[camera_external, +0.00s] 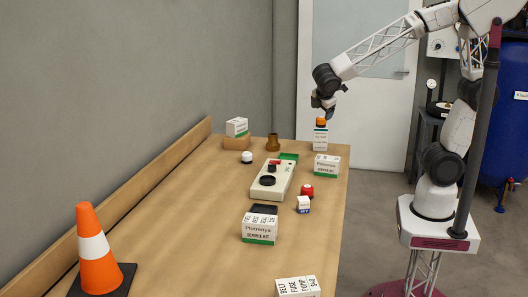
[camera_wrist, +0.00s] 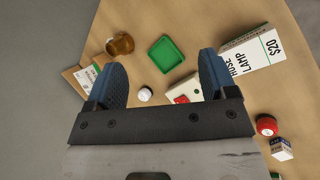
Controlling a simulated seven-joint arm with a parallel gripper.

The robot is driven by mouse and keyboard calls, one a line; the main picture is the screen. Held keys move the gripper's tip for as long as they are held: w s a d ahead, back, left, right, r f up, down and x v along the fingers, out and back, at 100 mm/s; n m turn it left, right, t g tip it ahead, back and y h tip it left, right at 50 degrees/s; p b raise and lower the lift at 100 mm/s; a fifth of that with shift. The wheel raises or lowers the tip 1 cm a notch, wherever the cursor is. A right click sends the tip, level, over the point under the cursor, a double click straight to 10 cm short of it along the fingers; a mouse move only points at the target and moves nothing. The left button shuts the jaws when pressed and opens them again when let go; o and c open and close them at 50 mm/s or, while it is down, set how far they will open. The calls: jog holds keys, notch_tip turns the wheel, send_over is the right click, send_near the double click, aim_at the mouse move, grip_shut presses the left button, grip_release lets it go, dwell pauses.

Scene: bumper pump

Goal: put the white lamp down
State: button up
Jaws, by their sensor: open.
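The white lamp (camera_external: 247,157) is a small white dome with a dark base. It stands on the wooden table at the far left, near a white-and-green box. In the wrist view the white lamp (camera_wrist: 144,94) shows below and between my fingers, apart from both. My gripper (camera_external: 325,106) hangs high over the far right end of the table, well above the surface. Its two blue-grey fingers (camera_wrist: 163,77) are spread wide in the wrist view with nothing held between them.
A green tray (camera_external: 289,156) and a brown pot (camera_external: 273,142) stand near the lamp. A pale device (camera_external: 271,181) with a red part lies mid-table. A red dome (camera_external: 307,191) and several boxes stand to the right. An orange cone (camera_external: 97,264) stands front left.

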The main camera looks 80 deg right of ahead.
jog(key=s+r+m+t+y, duration=0.1)
jog(key=s+m+y, duration=0.5)
jog(key=s, duration=1.7)
jog(key=r+m, duration=0.1)
jog(key=m, duration=0.3)
jog(key=shift+s+a, duration=0.15)
jog(key=shift+s, duration=0.15)
